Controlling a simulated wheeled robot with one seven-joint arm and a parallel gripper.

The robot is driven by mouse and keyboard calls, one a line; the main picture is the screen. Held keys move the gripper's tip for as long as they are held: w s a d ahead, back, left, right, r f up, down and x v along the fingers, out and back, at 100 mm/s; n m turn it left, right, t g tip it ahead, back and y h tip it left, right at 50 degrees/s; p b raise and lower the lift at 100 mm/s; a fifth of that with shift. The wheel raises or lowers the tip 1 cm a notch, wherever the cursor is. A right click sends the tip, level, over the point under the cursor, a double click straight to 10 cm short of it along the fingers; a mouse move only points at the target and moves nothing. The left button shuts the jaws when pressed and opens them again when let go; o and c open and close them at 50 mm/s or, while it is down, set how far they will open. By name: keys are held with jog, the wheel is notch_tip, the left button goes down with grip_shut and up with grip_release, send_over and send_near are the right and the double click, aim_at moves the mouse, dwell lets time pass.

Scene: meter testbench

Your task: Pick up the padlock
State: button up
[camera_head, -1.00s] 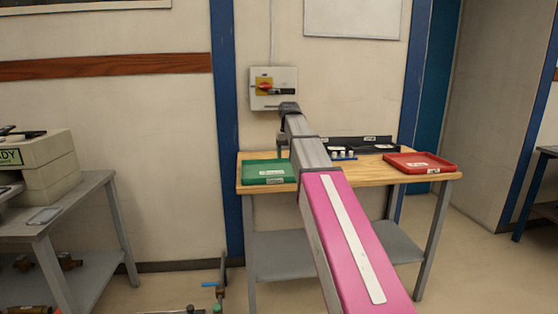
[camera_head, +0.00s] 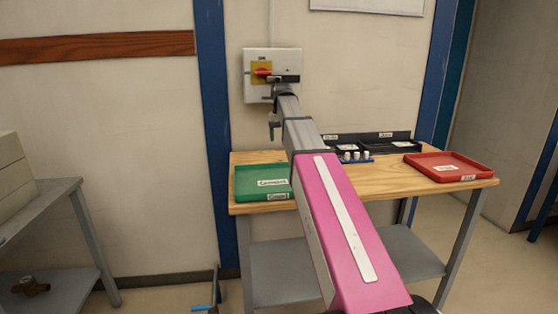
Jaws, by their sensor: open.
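I cannot make out a padlock in this view; my arm covers part of the table. My gripper (camera_head: 274,130) shows small at the far end of my arm. It points down in front of the wall, just below the switch box and above the back of the green tray. I see nothing held in it. The switch box (camera_head: 252,91) is pale, with a red knob on a yellow plate (camera_head: 262,72) and a dark bar beside the knob.
The wooden table (camera_head: 382,184) holds a green tray (camera_head: 262,183) at left, a red tray (camera_head: 447,167) at right, black bins (camera_head: 401,147) at the back and a blue rack (camera_head: 354,157) with small white pieces. A grey bench (camera_head: 52,196) stands at left.

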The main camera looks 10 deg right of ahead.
jog(key=f, duration=0.5)
jog(key=shift+w+f, duration=0.15)
jog(key=shift+w, duration=0.05)
jog(key=shift+s+f, duration=0.2)
jog(key=shift+f, duration=1.2)
jog(key=shift+s+f, duration=0.15)
jog(key=shift+f, duration=1.2)
jog(key=c, duration=1)
